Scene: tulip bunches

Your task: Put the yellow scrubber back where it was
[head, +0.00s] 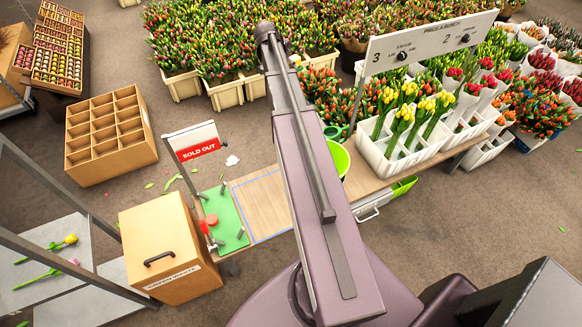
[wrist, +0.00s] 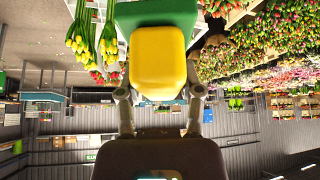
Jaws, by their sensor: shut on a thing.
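The yellow scrubber (wrist: 157,62) fills the upper middle of the wrist view as a rounded yellow block. A dark green block (wrist: 157,14) shows directly against it at the top edge; it looks like part of the same thing. My gripper (wrist: 159,92) has one finger on each side of the scrubber and is shut on it. In the head view my arm crosses the middle and hides the gripper and scrubber. A wooden bench (head: 262,200) lies under the arm, with a blue outlined area and a green board (head: 228,222) with grey pegs.
A lime bucket (head: 339,160) shows just right of my arm. A white tulip crate (head: 398,168) stands at the bench's right. A "SOLD OUT" sign (head: 196,143) rises at the left end.

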